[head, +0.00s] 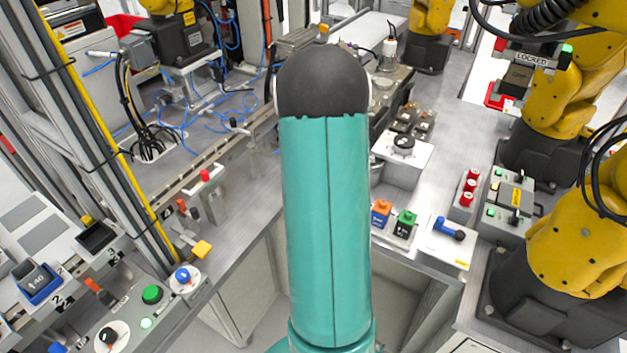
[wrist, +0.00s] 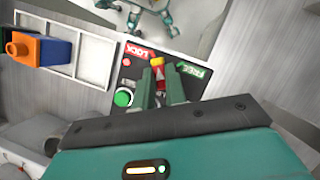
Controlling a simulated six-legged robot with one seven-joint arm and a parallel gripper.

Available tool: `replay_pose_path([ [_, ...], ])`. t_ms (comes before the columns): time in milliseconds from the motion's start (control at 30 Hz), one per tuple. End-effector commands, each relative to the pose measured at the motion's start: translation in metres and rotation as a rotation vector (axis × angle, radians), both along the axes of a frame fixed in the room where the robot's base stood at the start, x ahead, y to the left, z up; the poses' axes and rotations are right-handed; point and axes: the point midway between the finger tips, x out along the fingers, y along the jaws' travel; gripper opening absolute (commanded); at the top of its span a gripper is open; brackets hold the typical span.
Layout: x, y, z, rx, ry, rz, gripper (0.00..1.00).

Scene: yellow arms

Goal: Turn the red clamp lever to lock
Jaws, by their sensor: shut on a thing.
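In the wrist view, my gripper (wrist: 164,82) is shut on the red clamp lever (wrist: 159,74), of which only a small red part with a yellow end shows between the fingers. The lever sits on a dark panel (wrist: 140,76) and points between the red LOCK label (wrist: 133,52) on the left and the green FREE label (wrist: 194,71) on the right. The fingers hide most of the lever and its pivot. In the head view, my own teal arm fills the middle, and I cannot see the gripper or make out the lever.
A green button (wrist: 123,97) sits on the panel, left of my fingers. An orange and blue block (wrist: 42,50) lies in a white tray (wrist: 95,58) farther left. In the head view, yellow robot arms (head: 575,250) stand at the right, and a yellow-edged post (head: 110,130) at the left.

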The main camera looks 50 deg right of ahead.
Motion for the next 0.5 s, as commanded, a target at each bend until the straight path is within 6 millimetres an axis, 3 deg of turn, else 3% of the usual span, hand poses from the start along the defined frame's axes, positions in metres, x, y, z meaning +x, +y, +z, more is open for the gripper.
replay_pose_path([
  [500,0.0017,0.0004,0.0008,-0.004,-0.002,0.248,0.0],
])
